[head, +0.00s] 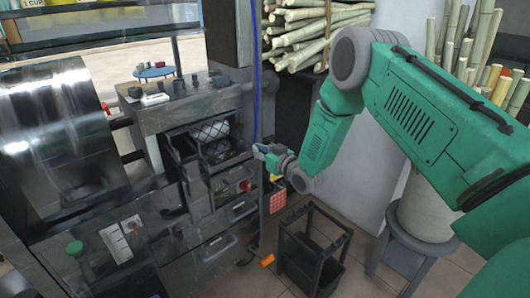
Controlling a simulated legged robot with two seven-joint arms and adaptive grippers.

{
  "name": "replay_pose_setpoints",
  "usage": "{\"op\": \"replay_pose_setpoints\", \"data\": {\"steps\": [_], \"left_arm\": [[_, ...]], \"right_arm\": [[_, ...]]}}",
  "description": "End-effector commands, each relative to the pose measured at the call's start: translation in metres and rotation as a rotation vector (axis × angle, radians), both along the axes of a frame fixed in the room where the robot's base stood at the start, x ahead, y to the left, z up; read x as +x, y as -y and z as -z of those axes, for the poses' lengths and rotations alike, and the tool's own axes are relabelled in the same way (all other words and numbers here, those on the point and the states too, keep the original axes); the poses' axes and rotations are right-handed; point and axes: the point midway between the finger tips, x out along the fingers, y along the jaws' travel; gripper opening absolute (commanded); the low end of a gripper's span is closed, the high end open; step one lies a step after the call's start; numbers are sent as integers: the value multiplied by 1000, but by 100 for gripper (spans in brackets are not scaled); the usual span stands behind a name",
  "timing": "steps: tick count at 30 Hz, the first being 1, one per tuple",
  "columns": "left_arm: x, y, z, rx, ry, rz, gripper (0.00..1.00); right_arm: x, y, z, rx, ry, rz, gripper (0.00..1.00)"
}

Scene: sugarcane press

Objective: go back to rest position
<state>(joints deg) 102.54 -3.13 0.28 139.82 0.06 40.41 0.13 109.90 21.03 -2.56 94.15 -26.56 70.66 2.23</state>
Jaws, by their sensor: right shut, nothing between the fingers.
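My right arm comes in from the right, green with grey joints. Its gripper (262,152) is small in the picture, near the right side of the press machine (190,115). The gripper is shut and holds nothing. It is close to the machine's open front, where a dark opening shows a metal mesh part. I cannot tell whether it touches the machine. My left gripper is not in view.
Sugarcane stalks (305,30) are stacked at the top, and more stand upright at the right (465,40). A dark stand (312,250) and a stool (405,250) are on the floor. A metal drum (60,130) is at the left. A small orange piece (267,261) lies on the floor.

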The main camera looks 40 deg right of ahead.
Motion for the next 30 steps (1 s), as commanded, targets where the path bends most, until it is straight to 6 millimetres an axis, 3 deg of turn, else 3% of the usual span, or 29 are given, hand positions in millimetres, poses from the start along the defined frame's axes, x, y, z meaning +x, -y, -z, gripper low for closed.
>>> {"op": "replay_pose_setpoints", "data": {"steps": [6,14,17,19,23,27,30], "left_arm": [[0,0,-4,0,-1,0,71],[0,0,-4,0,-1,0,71],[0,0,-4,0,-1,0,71],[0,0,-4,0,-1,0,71],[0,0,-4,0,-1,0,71],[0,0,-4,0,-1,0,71],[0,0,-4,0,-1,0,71]], "right_arm": [[-24,4,2,2,-2,1,0],[-29,3,3,2,-5,0,0],[-38,-8,17,9,-58,-3,0],[-52,-24,39,17,-140,-6,0],[-106,-65,97,31,-383,-9,0],[-191,-104,153,26,-682,-10,0],[-261,-122,180,6,-893,-6,0]]}}
